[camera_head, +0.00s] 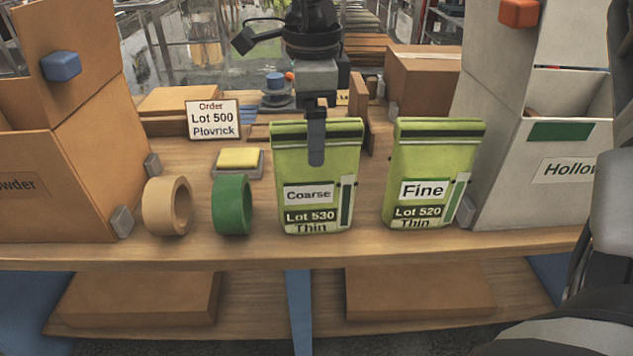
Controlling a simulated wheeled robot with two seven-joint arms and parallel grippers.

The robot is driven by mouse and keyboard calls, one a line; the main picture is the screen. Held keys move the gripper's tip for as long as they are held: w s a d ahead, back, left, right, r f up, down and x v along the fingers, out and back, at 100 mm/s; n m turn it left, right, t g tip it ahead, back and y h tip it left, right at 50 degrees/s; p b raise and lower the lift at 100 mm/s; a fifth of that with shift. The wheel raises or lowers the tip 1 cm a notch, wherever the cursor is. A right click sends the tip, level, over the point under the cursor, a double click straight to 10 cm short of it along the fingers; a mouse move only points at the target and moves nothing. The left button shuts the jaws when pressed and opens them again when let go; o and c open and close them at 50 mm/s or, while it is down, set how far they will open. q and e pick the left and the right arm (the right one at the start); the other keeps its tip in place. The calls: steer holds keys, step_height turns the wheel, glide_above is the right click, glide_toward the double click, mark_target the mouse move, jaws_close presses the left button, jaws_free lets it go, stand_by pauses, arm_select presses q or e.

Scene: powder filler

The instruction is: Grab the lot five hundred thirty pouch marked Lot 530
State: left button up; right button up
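The green Lot 530 pouch (322,213), labelled Coarse and Thin, stands upright on the table near its front edge. A gripper (316,150), which looks to be my right one, comes down from the top of the view over this pouch. One finger lies in front of the pouch's upper middle; the other finger is hidden, so I cannot tell whether it grips. A similar green Lot 520 pouch (418,211), labelled Fine and Thin, stands to the right, apart from it. My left gripper is out of view.
An order card (212,119) reads Lot 500 Plovrick. A tan tape roll (154,205), a green tape roll (219,205) and a yellow sponge (239,157) sit left of the pouches. A brown bin (75,160) and a white bin (510,190) flank the table.

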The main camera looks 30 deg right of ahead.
mark_target(317, 179)
step_height(317, 179, down, 4)
steer(key=shift+s+r, duration=0.1)
steer(key=shift+r, duration=0.05)
steer(key=c, duration=1.5)
steer(key=shift+r, duration=0.1)
steer(key=shift+c, duration=0.5)
steer(key=shift+r, duration=0.1)
